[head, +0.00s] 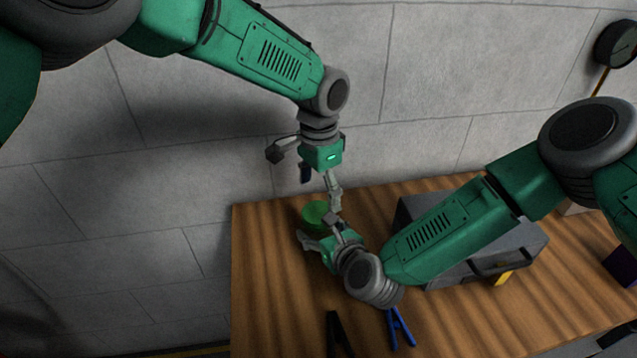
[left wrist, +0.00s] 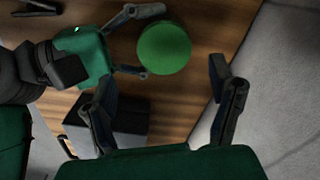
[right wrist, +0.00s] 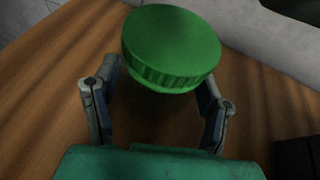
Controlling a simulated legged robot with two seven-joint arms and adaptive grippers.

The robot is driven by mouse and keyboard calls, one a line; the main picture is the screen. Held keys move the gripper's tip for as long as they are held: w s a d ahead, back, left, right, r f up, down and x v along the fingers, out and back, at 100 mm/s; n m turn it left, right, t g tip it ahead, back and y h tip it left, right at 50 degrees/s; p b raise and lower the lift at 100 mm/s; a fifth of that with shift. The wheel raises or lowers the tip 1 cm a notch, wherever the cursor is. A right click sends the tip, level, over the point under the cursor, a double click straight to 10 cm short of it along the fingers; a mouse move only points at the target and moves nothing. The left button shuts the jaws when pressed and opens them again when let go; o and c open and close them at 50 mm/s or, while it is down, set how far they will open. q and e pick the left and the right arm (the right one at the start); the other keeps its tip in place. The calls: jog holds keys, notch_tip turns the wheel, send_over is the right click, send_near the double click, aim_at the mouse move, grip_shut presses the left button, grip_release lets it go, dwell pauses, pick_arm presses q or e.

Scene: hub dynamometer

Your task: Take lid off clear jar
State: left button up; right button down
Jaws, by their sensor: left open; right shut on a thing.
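The jar's round green lid (head: 314,215) sits near the table's back left corner. It shows from above in the left wrist view (left wrist: 164,47) and with its ribbed edge in the right wrist view (right wrist: 170,45). The clear body cannot be made out under the lid. My right gripper (head: 316,231) is shut on the jar, its fingers (right wrist: 160,92) on either side below the lid. My left gripper (head: 321,188) is open, pointing down above the lid and apart from it. Its spread fingers (left wrist: 165,90) hold nothing.
A grey box (head: 470,262) with a handle stands to the right, partly behind my right arm. A blue clamp-like thing (head: 399,328) and a black one (head: 340,335) lie at the front. A yellow thing (head: 503,278) lies by the box. A block wall (head: 430,90) stands behind the table (head: 270,290).

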aim_at(319, 212)
pick_arm(q)
jog(key=m, duration=0.1)
jog(key=r+m, duration=0.1)
jog(key=m, duration=0.2)
jog(key=shift+w+a+r, duration=0.1)
jog(key=shift+w+r, duration=0.1)
jog(key=shift+r, duration=0.05)
jog(key=shift+f+m, duration=0.15)
jog(key=shift+m, duration=0.15)
notch_tip(319, 212, down, 8)
jog(key=shift+r, duration=0.25)
jog(key=shift+c, duration=0.3)
jog(key=c, duration=1.1)
jog(key=n, duration=0.4)
jog(key=shift+n, duration=0.3)
jog(key=shift+c, duration=0.3)
jog(key=shift+r, duration=0.1)
